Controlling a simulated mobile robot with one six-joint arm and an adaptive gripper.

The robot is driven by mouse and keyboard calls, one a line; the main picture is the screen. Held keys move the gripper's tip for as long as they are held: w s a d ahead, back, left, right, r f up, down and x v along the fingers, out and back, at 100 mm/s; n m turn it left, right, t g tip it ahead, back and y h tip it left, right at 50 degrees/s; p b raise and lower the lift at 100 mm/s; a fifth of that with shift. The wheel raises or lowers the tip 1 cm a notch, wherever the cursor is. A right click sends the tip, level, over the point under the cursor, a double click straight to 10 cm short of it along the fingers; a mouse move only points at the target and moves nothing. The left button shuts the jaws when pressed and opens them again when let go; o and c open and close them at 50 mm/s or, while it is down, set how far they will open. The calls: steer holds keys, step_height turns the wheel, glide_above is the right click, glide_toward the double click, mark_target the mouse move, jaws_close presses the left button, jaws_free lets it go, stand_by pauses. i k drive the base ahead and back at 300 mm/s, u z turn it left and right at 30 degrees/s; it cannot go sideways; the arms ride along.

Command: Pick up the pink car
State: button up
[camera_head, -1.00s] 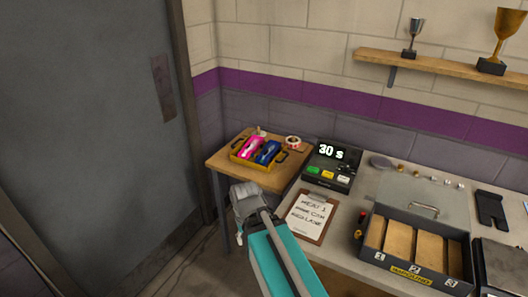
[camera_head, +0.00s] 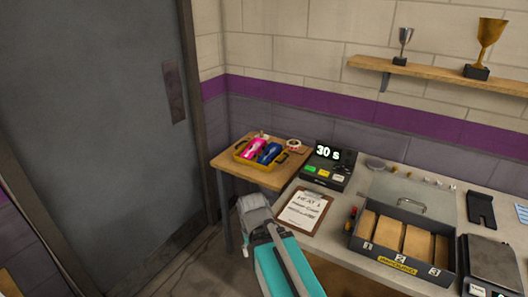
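The pink car (camera_head: 254,147) lies in a yellow tray (camera_head: 241,159) on a small wooden side table. A blue car (camera_head: 270,153) lies beside it on the right, in the same tray. My arm reaches up from the bottom middle of the head view, short of the side table. Its grey end (camera_head: 256,212) is in front of and below the tray, apart from both cars. The fingers cannot be made out, so I cannot tell whether my gripper is open.
A clipboard (camera_head: 305,210), a timer box reading 30 s (camera_head: 326,167) and a grey box with wooden-floored compartments (camera_head: 398,268) stand on the bench at right. A grey door (camera_head: 90,110) is at left.

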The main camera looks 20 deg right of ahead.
mark_target(256, 146)
steer(key=u, duration=0.15)
steer(key=i, duration=0.9)
steer(key=z, duration=0.1)
